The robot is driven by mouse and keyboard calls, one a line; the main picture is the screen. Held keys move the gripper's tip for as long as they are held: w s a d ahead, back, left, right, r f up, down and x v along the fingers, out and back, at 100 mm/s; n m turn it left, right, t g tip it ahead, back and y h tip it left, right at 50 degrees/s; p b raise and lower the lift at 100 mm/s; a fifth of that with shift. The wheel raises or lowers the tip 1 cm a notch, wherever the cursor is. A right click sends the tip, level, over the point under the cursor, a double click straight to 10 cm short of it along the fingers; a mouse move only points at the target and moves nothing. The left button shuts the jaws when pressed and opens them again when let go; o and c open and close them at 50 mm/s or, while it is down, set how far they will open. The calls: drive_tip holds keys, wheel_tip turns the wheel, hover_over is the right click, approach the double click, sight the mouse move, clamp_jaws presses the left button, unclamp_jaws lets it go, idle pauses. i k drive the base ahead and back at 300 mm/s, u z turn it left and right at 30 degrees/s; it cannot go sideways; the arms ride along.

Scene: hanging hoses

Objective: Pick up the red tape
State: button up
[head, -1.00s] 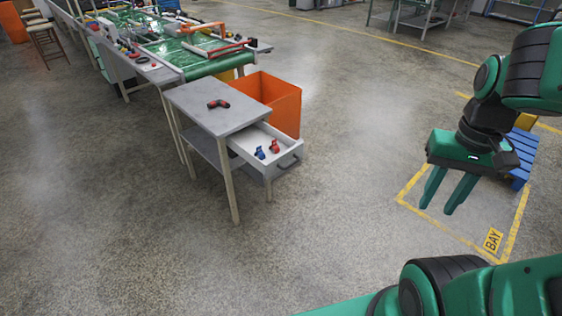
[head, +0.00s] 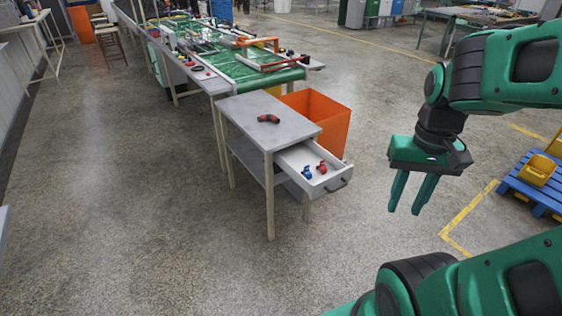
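My gripper (head: 404,212) hangs at the right of the head view, pointing down over bare floor. Its two fingers are apart with nothing between them. I cannot clearly make out a roll of red tape. Small red items lie on the grey bench (head: 216,86) beside the conveyor, too small to tell what they are. An open drawer (head: 333,186) holds a small red object (head: 322,167) and a blue object (head: 307,172), whose shapes are unclear. A red and black tool (head: 268,118) lies on top of the small table (head: 240,108). My gripper is well away from all of these.
An orange bin (head: 335,122) stands behind the drawer. The green conveyor (head: 250,72) runs away toward the back left. A blue pallet (head: 535,198) with yellow bins (head: 537,170) is at the right edge. Floor in front and left of the small table is clear.

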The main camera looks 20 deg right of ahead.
sight(322, 166)
drive_tip(key=z, duration=0.15)
drive_tip(key=i, duration=1.15)
drive_tip(key=z, duration=0.6)
